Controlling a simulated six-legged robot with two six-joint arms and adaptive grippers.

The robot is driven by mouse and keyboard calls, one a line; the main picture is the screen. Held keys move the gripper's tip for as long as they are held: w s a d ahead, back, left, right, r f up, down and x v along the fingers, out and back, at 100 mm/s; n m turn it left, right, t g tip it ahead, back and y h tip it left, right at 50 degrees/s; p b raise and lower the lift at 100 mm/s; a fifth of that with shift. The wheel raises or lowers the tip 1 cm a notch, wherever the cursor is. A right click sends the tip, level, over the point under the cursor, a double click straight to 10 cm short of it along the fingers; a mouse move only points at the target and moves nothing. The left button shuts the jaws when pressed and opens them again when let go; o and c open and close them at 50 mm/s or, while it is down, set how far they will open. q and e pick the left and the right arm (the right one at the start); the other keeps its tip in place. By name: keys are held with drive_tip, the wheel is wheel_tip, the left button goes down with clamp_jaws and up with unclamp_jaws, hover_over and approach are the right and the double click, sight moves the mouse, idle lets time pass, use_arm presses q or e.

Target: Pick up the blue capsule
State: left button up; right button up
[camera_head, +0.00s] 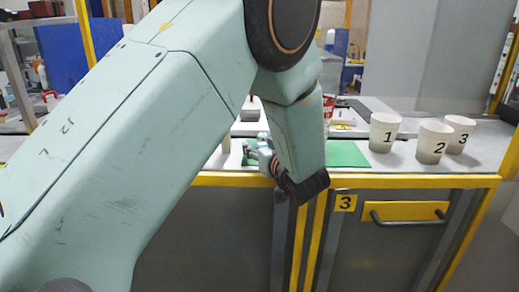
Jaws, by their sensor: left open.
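My left arm comes in from the left and fills much of the view. My left gripper (284,180) is at its end, at the front edge of the counter, beside a green mat (346,154). Its fingers are mostly hidden behind my arm, and I see nothing held in them. I cannot see a blue capsule; my arm hides part of the counter and mat. My right gripper is not in view.
Three numbered cups stand on the counter's right: cup 1 (383,133), cup 2 (433,142) and cup 3 (460,134). A red and white container (328,108) stands behind the mat. Below is a drawer handle (408,220).

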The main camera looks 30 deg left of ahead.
use_arm(q)
drive_tip(key=shift+w+d+f, duration=0.15)
drive_tip(key=shift+w+d, duration=0.1)
drive_tip(key=shift+d, duration=0.05)
drive_tip(key=c, duration=0.5)
drive_tip(key=shift+s+a, duration=0.15)
drive_tip(key=shift+s, duration=0.1)
drive_tip(key=c, duration=0.5)
drive_tip(key=shift+w, duration=0.15)
drive_tip(key=shift+r, duration=0.25)
